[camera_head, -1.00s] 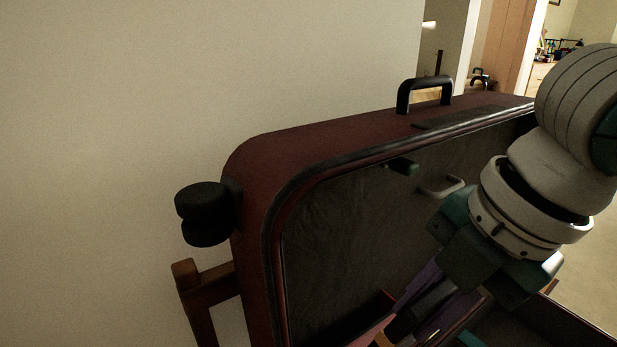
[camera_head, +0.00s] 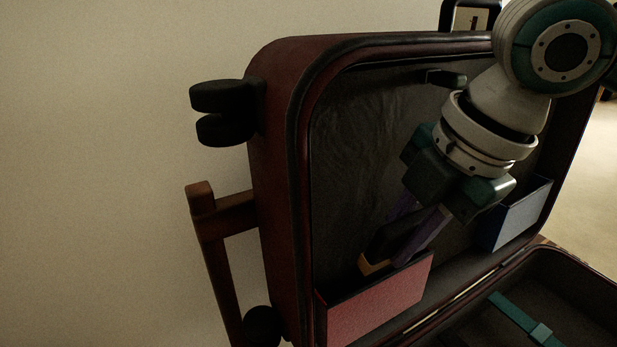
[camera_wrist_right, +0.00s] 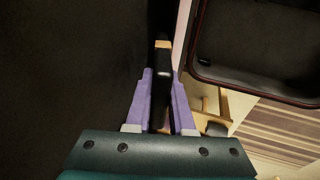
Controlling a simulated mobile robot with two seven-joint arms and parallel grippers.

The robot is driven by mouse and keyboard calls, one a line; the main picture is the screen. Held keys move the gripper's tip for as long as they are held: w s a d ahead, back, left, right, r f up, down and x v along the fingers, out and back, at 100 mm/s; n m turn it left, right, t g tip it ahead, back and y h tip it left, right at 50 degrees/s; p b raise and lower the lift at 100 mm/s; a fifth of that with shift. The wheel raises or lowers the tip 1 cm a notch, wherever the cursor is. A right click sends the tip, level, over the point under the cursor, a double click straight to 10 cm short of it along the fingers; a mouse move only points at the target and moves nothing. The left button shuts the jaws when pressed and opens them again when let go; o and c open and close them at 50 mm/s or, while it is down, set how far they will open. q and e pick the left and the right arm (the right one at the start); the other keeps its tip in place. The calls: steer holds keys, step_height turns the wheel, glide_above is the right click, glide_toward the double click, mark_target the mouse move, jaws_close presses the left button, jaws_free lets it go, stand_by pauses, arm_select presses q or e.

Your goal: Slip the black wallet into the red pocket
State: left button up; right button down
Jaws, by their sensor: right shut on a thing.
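The black wallet (camera_head: 390,240), with a tan end (camera_head: 374,266), is held between the purple fingers of my right gripper (camera_head: 415,232). It tilts down to the left, and its tan end is at the mouth of the red pocket (camera_head: 380,304). I cannot tell whether the tip is inside. The pocket is on the lower left of the upright suitcase lid. In the right wrist view the wallet (camera_wrist_right: 161,65) sticks out ahead of the fingers (camera_wrist_right: 161,105), beside a pinkish strip of the pocket (camera_wrist_right: 182,34). My left gripper is not in view.
The dark-lined, maroon-edged suitcase lid (camera_head: 350,150) stands open behind the gripper. A blue pocket (camera_head: 518,217) is on its right. The lower shell (camera_head: 580,290), with a teal strap (camera_head: 520,318), lies at bottom right. A wooden frame (camera_head: 216,245) stands at left by the wall.

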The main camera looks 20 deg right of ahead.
steer(key=shift+f, duration=0.45)
steer(key=c, duration=0.7)
jaws_free()
steer(key=shift+r, duration=0.1)
steer(key=p+v, duration=0.2)
steer(key=v, duration=0.6)
steer(key=shift+d+r+p, duration=0.1)
steer(key=shift+r+p, duration=0.2)
steer(key=shift+p, duration=0.1)
steer(key=shift+s+r, duration=0.25)
steer(key=shift+r, duration=0.3)
